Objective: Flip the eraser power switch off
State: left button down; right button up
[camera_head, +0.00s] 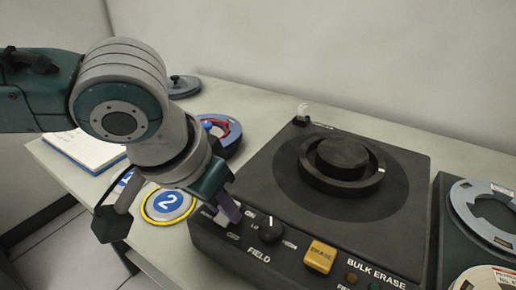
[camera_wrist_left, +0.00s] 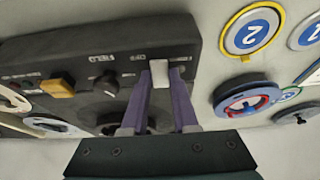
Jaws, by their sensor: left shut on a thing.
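The bulk eraser (camera_head: 265,180) is a dark box with a round raised hub on top. Its white power switch (camera_head: 224,217) sits at the left end of the sloped front panel, beside the ON and OFF labels. My left gripper (camera_head: 229,206) reaches down to it from the left. In the left wrist view, the purple fingers (camera_wrist_left: 160,108) are shut on the white switch (camera_wrist_left: 159,72), one on each side. The fingers partly hide it, so I cannot tell which way it is set. My right gripper is not in view.
A field knob (camera_head: 272,226) and a yellow erase button (camera_head: 320,256) sit right of the switch. A round badge numbered 2 (camera_head: 168,204) lies left of the eraser. Another reel unit (camera_head: 445,235) stands at right.

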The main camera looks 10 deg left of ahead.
pick_arm(q)
jog(key=p, duration=0.1)
jog(key=g+p, duration=0.1)
jog(key=p, duration=0.1)
jog(key=shift+w+r+y, duration=0.2)
jog(key=shift+r+y, duration=0.1)
jog(key=shift+w+d+f+g, duration=0.1)
jog(key=shift+f+g, duration=0.05)
jog(key=shift+g, duration=0.35)
jog(key=shift+w+d+f+g+y+b, duration=0.1)
jog(key=shift+w+f+g+y+b, duration=0.15)
jog(key=shift+g+b, duration=0.4)
jog(key=shift+w+g+y+b, duration=0.1)
jog(key=shift+g+y+b, duration=0.15)
jog(key=shift+g+b, duration=0.35)
jog(key=shift+r, duration=0.1)
